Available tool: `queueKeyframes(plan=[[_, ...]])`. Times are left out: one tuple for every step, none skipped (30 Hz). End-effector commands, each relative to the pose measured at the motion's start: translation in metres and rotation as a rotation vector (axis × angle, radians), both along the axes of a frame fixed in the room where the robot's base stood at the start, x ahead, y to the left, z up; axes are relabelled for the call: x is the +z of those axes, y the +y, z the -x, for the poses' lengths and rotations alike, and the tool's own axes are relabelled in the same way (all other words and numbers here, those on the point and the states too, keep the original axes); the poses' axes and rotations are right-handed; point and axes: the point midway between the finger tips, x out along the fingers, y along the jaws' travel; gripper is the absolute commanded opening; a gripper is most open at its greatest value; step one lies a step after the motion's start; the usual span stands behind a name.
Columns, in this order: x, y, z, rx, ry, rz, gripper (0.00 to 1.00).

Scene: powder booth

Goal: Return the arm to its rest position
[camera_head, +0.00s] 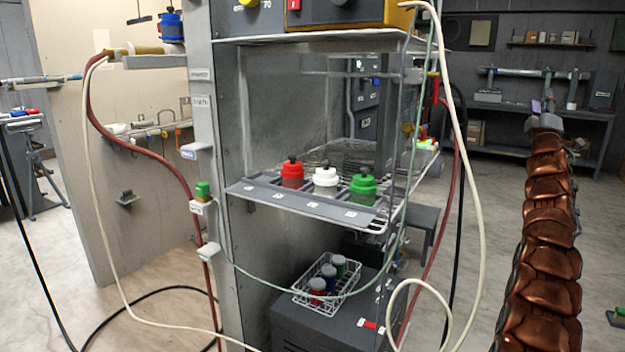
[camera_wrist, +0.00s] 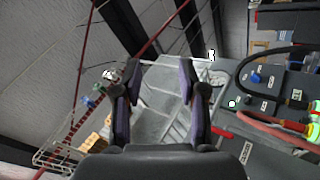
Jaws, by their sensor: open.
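My arm (camera_head: 545,240), a column of copper-coloured segments, stands nearly upright at the right of the head view. My gripper (camera_head: 543,106) is at its top, small and partly hidden there, apart from the booth shelf. In the wrist view my gripper (camera_wrist: 160,68) shows two dark fingers with purple pads spread well apart. Nothing is between them; grey panels lie beyond the gap.
A shelf (camera_head: 300,205) holds red (camera_head: 292,174), white (camera_head: 325,182) and green (camera_head: 362,189) containers. Below, a wire basket (camera_head: 325,295) of small jars sits on a dark cabinet. A cream hose (camera_head: 478,190) hangs between shelf and arm. A workbench (camera_head: 510,108) stands behind.

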Motion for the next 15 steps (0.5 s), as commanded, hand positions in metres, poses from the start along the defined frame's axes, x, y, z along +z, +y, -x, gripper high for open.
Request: queueKeyframes(plan=[[-0.001,0.005,-0.006,0.021,0.022,-0.061,0.41],[-0.005,0.006,-0.01,0.03,0.04,-0.101,0.41],[-0.01,0.009,-0.015,0.042,0.062,-0.147,0.41],[-0.014,0.011,-0.018,0.051,0.078,-0.183,0.41],[-0.018,0.014,-0.022,0.061,0.096,-0.221,0.41],[-0.023,0.019,-0.025,0.072,0.12,-0.268,0.41],[-0.029,0.024,-0.029,0.082,0.138,-0.301,0.41],[-0.035,0.029,-0.032,0.091,0.158,-0.337,0.41],[-0.041,0.035,-0.034,0.102,0.183,-0.383,0.41],[-0.046,0.04,-0.035,0.11,0.203,-0.415,0.41],[-0.052,0.046,-0.037,0.118,0.223,-0.45,0.41],[-0.061,0.055,-0.039,0.128,0.252,-0.495,0.41],[-0.066,0.061,-0.039,0.134,0.271,-0.528,0.41],[-0.072,0.068,-0.039,0.141,0.292,-0.559,0.41],[-0.083,0.077,-0.04,0.149,0.323,-0.602,0.41]])
